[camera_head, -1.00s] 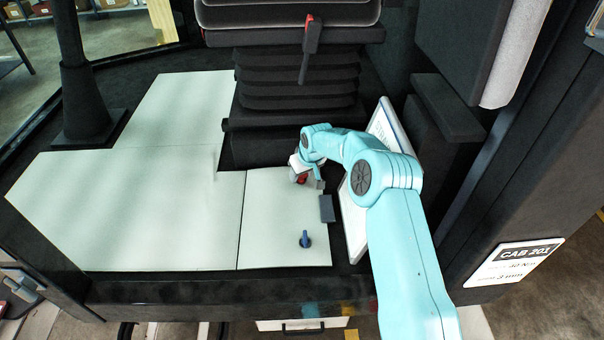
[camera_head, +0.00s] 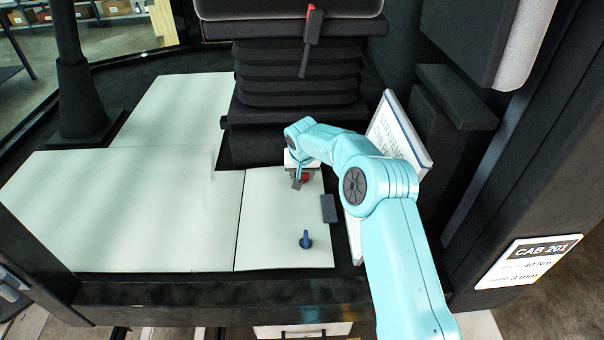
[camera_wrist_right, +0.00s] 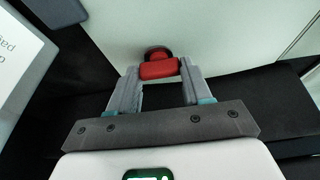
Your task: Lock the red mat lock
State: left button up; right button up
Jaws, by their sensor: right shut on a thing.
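The red mat lock (camera_head: 305,177) sits near the back of the right-hand white mat panel (camera_head: 268,225), in front of the seat base. My right gripper (camera_head: 300,180) is at it, reaching down from above. In the right wrist view the lock's red handle (camera_wrist_right: 159,69) lies between the two fingertips of my right gripper (camera_wrist_right: 158,74), with its dark round base just beyond. The fingers are shut on the handle. The gripper partly hides the lock in the head view. My left gripper is not in view.
A blue lock (camera_head: 306,239) stands at the front of the same panel. A dark block (camera_head: 328,208) lies at the panel's right edge. A white board with print (camera_head: 398,135) leans beside my right arm. The black seat bellows (camera_head: 298,80) rise behind the mat.

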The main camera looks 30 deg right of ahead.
dwell(0.3)
jog(key=o, duration=1.1)
jog(key=shift+c, duration=0.2)
jog(key=p+v, duration=0.1)
jog(key=v, duration=1.5)
jog(key=shift+r, duration=0.2)
jog(key=shift+s+a+f, duration=0.1)
jog(key=shift+s, duration=0.05)
